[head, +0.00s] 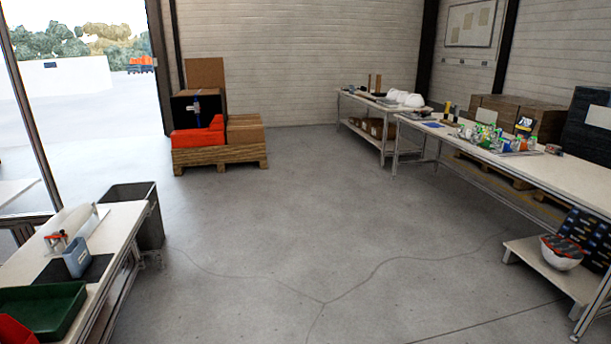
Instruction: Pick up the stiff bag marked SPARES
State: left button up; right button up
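I cannot read the word SPARES anywhere in the head view, so I cannot tell which thing is the stiff bag. A small upright blue-grey container (77,259) stands on a black mat (97,268) on the left bench; its kind is unclear. A red thing (14,330) is partly cut off at the lower left corner. Neither of my grippers is in view.
The left bench (118,222) also holds a green tray (40,312); a grey bin (148,205) stands beside it. Long benches (570,172) line the right, with a low shelf (545,268) jutting out. A loaded pallet (220,158) stands behind. The middle floor is clear.

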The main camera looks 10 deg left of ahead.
aim_at(78, 257)
jog(key=u, duration=0.4)
jog(key=i, duration=2.1)
jog(key=u, duration=1.7)
jog(key=i, duration=1)
jog(key=u, duration=1.2)
